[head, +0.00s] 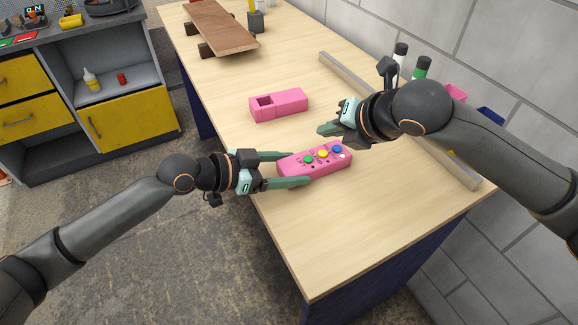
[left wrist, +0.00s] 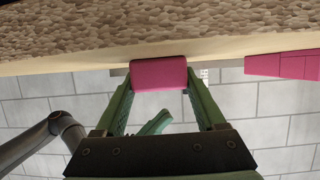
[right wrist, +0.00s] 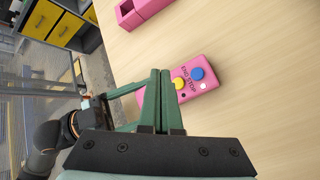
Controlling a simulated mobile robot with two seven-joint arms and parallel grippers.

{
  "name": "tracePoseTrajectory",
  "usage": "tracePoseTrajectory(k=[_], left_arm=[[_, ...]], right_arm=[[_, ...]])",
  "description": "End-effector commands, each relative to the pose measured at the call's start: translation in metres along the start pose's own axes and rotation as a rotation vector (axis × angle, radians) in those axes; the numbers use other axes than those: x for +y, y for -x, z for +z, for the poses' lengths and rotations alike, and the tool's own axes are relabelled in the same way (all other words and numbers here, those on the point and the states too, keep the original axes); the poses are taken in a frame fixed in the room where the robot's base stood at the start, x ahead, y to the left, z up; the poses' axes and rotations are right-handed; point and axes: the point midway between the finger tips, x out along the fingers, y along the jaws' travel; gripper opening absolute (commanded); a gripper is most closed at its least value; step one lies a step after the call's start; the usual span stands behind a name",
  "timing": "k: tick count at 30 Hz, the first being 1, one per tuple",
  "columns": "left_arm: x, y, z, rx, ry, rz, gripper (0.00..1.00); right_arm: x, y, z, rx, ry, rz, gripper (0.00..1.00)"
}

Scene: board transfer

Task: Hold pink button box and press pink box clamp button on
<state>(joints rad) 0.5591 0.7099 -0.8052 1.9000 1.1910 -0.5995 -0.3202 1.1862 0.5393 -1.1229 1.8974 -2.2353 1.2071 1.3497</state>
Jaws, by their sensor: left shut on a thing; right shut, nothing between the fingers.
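The pink button box (head: 328,167) lies on the wooden table near its left edge, with green, yellow and blue buttons and a small white dot on top. My left gripper (head: 299,169) is shut on its left end, fingers along the two long sides; the left wrist view shows the box end (left wrist: 158,74) between the fingers. My right gripper (head: 322,130) is shut and empty, above and behind the button box. In the right wrist view its closed fingertips (right wrist: 160,76) hide the left part of the box (right wrist: 208,87), which carries printed lettering.
A pink block with a square opening (head: 290,104) lies farther back on the table. A long grey bar (head: 340,75) lies along the wall side, partly behind my right arm. A brown board on dark supports (head: 212,27) is at the far end. The table's front is clear.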

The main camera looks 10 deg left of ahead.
Motion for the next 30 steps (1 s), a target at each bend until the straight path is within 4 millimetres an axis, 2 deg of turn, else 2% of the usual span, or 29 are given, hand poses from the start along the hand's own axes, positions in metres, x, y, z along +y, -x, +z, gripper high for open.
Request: tracePoseTrajectory(k=[3, 9, 30], left_arm=[[0.000, 0.000, 0.000, 0.000, 0.000, 0.000, 0.04], [0.000, 0.000, 0.000, 0.000, 0.000, 0.000, 0.04], [0.000, 0.000, 0.000, 0.000, 0.000, 0.000, 0.04]], right_arm=[[-0.007, -0.010, -0.007, 0.003, -0.001, 0.000, 0.00], [-0.012, -0.017, -0.013, 0.001, 0.000, 0.000, 0.00], [-0.013, -0.018, -0.013, 0.001, 0.000, 0.000, 0.00]])
